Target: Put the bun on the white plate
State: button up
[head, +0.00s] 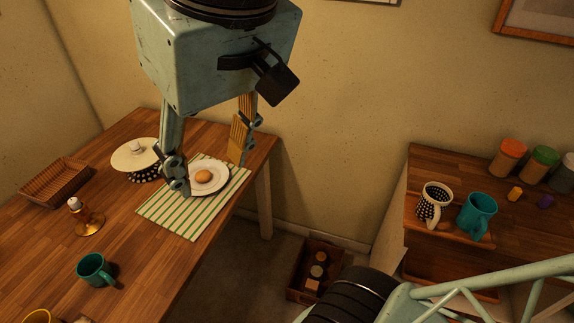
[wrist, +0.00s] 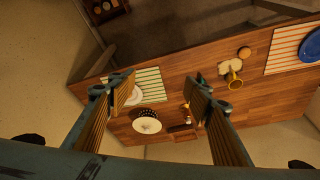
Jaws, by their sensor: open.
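The bun (head: 204,176) is a small round golden-brown piece resting on the white plate (head: 221,184). The plate lies on a green-and-white striped mat (head: 180,217) on the wooden table. My gripper (head: 208,173) is open with nothing between its fingers. In the head view its fingers appear on either side of the plate, but the wrist view shows them well above the table. In the wrist view, the gripper (wrist: 161,84) has its left finger covering part of the plate (wrist: 135,96), and I cannot make out the bun there.
A sideboard (head: 425,160) stands right.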

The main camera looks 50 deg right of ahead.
jog(key=shift+n, duration=0.6)
jog(key=s, duration=0.1)
jog(key=s+f, duration=0.1)
jog(key=s, duration=0.2)
jog(key=shift+a+f, duration=0.25)
jog(key=shift+f, duration=0.05)
jog(key=shift+w, duration=0.1)
